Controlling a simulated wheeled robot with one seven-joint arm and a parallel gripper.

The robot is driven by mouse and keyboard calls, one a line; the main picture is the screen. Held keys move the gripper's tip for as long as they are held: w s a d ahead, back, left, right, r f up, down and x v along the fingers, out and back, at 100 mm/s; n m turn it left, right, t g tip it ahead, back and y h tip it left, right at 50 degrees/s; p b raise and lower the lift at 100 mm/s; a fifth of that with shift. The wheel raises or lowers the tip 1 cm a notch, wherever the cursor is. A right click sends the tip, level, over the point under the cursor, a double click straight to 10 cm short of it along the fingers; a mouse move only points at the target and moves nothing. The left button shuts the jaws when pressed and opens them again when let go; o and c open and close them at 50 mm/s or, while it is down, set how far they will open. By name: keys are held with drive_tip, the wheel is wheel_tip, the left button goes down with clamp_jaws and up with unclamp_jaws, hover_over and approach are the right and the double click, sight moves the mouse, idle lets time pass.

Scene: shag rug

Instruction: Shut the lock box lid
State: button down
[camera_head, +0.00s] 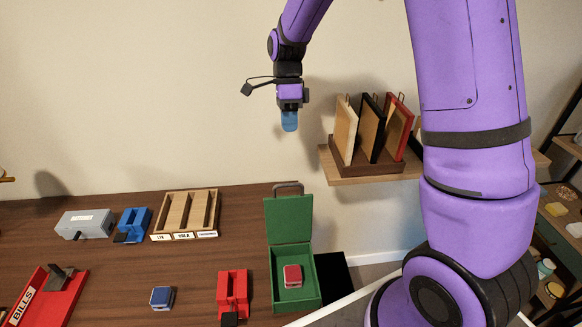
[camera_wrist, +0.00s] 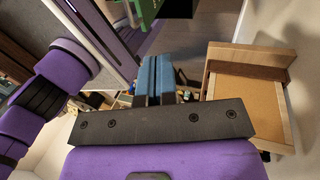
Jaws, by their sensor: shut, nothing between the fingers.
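The green lock box (camera_head: 318,284) stands at the right end of the brown table in the head view. Its lid (camera_head: 289,218) is raised upright at the back, with a dark handle (camera_head: 287,186) on its top edge. A small red block (camera_head: 293,276) lies inside the box. My gripper (camera_head: 290,122) hangs in the air above and behind the lid, fingers pointing down, touching nothing. Its blue fingers (camera_wrist: 157,78) are together and empty in the wrist view. A green piece, probably part of the box, shows at the top of that view.
A wall shelf (camera_head: 365,178) with upright framed boards stands right of my gripper. A red holder (camera_head: 232,293) and a blue block (camera_head: 162,298) lie left of the box. A wooden tray (camera_head: 187,213), blue holder (camera_head: 133,224) and grey box (camera_head: 85,223) stand further left.

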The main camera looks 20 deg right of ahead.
drive_tip(key=s+a+f, duration=0.2)
drive_tip(key=s+f, duration=0.4)
drive_tip(key=f, duration=0.4)
drive_tip(key=shift+s+a, duration=0.2)
drive_tip(key=shift+s, duration=0.1)
drive_tip(key=shift+f, duration=0.1)
